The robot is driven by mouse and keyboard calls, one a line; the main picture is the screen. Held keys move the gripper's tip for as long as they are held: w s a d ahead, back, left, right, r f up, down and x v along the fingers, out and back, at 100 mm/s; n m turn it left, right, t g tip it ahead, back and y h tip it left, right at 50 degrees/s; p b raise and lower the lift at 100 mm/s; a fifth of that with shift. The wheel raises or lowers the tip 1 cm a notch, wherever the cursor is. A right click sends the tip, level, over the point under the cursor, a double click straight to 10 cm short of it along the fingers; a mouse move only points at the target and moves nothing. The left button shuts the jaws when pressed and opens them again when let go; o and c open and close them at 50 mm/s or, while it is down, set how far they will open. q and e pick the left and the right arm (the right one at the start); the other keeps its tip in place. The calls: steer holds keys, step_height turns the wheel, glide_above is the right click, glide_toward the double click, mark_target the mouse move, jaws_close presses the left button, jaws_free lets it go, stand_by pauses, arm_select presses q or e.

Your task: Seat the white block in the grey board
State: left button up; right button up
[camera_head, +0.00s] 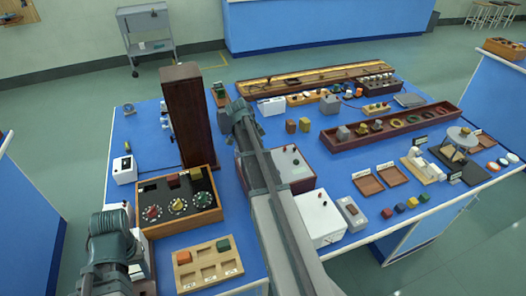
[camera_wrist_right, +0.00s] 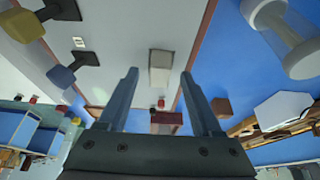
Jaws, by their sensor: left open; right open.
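A grey board (camera_head: 347,221) lies near the front edge of the blue table, beside the white box. A small paler patch shows on it, too small to tell as a block or a recess. I cannot pick out the white block for certain. In the right wrist view, a pale rectangular piece (camera_wrist_right: 160,66) lies on a whitish surface, ahead of and between my fingers. My right gripper (camera_wrist_right: 160,80) is open with nothing between its fingers. My left gripper (camera_head: 112,220) is at the lower left by the wooden dial case, open, its fingers barely distinguishable.
Coloured blocks (camera_head: 400,207) line the front right. My long arm crosses the middle.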

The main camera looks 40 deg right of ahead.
steer(key=p+v, duration=1.2)
steer(key=v, duration=0.1)
steer(key=shift+r, duration=0.3)
steer(key=s+a+f+n+y+b, duration=0.1)
steer(key=s+a+n, duration=0.5)
steer(key=a, duration=0.6)
steer(key=s+a+f+n+y+b, duration=0.1)
steer(key=s+a+n, duration=0.4)
steer(key=a+n, duration=0.6)
steer(key=s+a+f+n+t+y, duration=0.1)
steer(key=s+a+n, duration=0.5)
steer(key=a, duration=0.9)
steer(key=shift+s+f+n+b, duration=0.4)
steer(key=shift+f+n, duration=0.4)
steer(key=shift+n, duration=0.4)
steer(key=shift+w, duration=0.1)
